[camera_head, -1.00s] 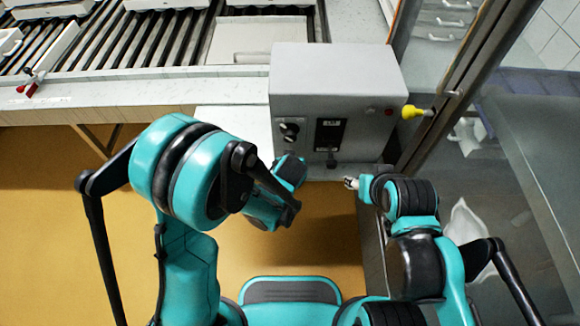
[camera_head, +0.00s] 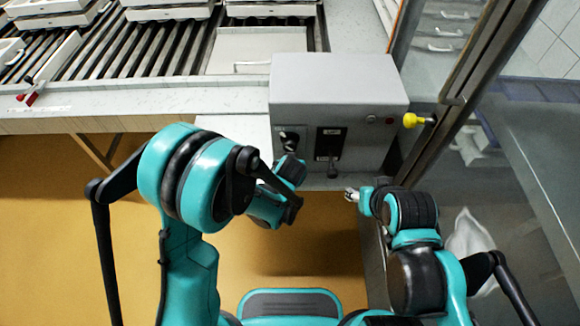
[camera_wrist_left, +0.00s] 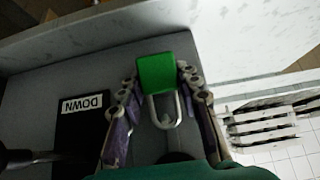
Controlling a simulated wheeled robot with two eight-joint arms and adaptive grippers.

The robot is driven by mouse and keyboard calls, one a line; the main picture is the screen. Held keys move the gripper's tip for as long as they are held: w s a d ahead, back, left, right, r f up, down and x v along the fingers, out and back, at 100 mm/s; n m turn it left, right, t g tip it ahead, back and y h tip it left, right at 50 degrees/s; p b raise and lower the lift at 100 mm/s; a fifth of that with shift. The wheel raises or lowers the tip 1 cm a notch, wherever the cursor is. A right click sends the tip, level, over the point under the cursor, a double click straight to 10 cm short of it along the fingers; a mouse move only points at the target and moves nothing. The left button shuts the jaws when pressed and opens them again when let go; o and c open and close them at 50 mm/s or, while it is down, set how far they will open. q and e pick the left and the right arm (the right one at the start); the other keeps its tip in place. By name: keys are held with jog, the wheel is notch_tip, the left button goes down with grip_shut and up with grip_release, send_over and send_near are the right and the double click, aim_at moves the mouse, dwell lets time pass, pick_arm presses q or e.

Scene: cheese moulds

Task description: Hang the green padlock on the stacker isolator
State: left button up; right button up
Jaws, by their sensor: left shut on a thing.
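The green padlock (camera_wrist_left: 157,72) is between the fingers of my left gripper (camera_wrist_left: 158,98) in the left wrist view. Its green body points away from the wrist, and its silver shackle (camera_wrist_left: 165,110) lies nearer the wrist. In the head view the left gripper (camera_head: 290,170) is at the lower front of the grey control box (camera_head: 338,85), just below a black rotary switch (camera_head: 290,139); its fingers and the padlock are hidden there. I cannot tell which fitting is the stacker isolator. My right gripper (camera_head: 352,195) is below the box's right part, its finger opening too small to judge.
A roller conveyor (camera_head: 130,45) runs behind.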

dwell(0.4)
pick_arm(q)
jog(key=o, duration=1.3)
jog(key=shift+c, duration=0.2)
jog(key=v, duration=1.2)
jog(key=s+a+r, duration=0.4)
jog(key=s+a, duration=0.2)
jog(key=a, duration=0.3)
jog(key=s+a+r, duration=0.3)
jog(key=s+a, duration=0.3)
jog(key=a, duration=0.2)
jog(key=shift+a+r, duration=0.35)
jog(key=shift+a, duration=0.05)
jog(key=shift+s, duration=0.1)
